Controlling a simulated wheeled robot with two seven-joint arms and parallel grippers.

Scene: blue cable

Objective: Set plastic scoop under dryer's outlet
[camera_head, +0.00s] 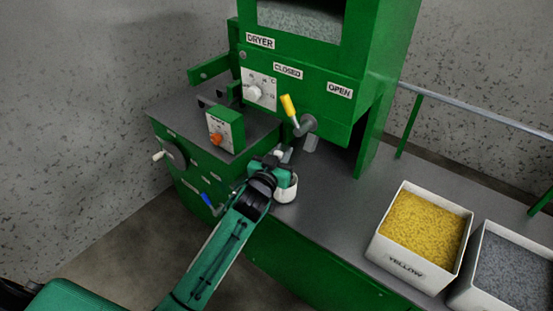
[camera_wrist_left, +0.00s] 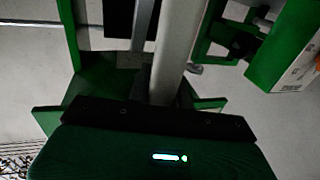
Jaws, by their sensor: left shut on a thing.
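The green dryer (camera_head: 345,104) stands at the back of the counter, with a yellow-handled lever (camera_head: 289,106) between the CLOSED and OPEN labels. A white plastic scoop (camera_head: 287,192) is low over the counter, in front of and left of the outlet. I cannot tell whether it touches the counter. My left gripper (camera_head: 277,163) is shut on the scoop and hides part of it. In the left wrist view a pale grey shaft (camera_wrist_left: 178,50) rises in front of the gripper; I cannot tell what it is. My right gripper is not in view.
A bin of yellow pellets (camera_head: 404,265) and a bin of grey pellets (camera_head: 479,297) stand on the right. A green control box with an orange knob (camera_head: 225,130) is left of the dryer. The grey counter (camera_head: 335,210) is clear between scoop and bins.

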